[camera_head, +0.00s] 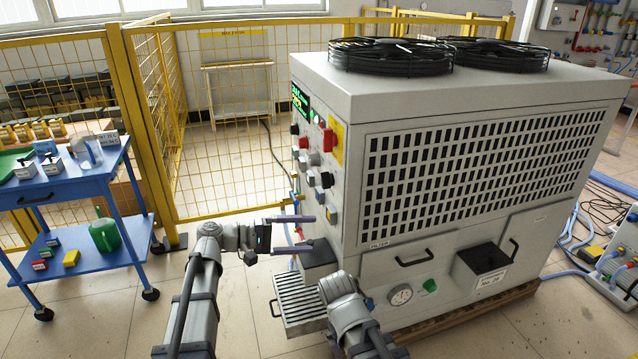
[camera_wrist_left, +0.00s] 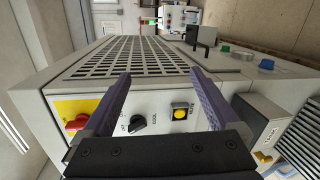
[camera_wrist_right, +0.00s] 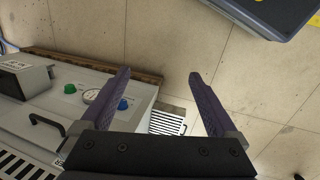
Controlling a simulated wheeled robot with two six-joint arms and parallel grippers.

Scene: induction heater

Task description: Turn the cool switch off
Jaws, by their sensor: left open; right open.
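The cool switch (camera_wrist_left: 137,123) is a black rotary knob beside the label COOL on the heater's panel. Its handle sits at a slant, and I cannot read its setting for sure. In the head view it seems to be the black knob (camera_head: 326,180) below the yellow plate. My left gripper (camera_head: 303,233) is open and empty in front of the lower panel; in its wrist view the knob shows between the fingers (camera_wrist_left: 160,80). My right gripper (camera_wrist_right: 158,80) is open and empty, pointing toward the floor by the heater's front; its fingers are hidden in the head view.
A red switch on a yellow plate (camera_head: 337,140) and a yellow button (camera_wrist_left: 181,113) flank the knob. Several other knobs fill the panel. A grey box (camera_head: 318,262) and slotted tray (camera_head: 300,305) jut out below. A blue cart (camera_head: 75,180) stands left, before a yellow fence.

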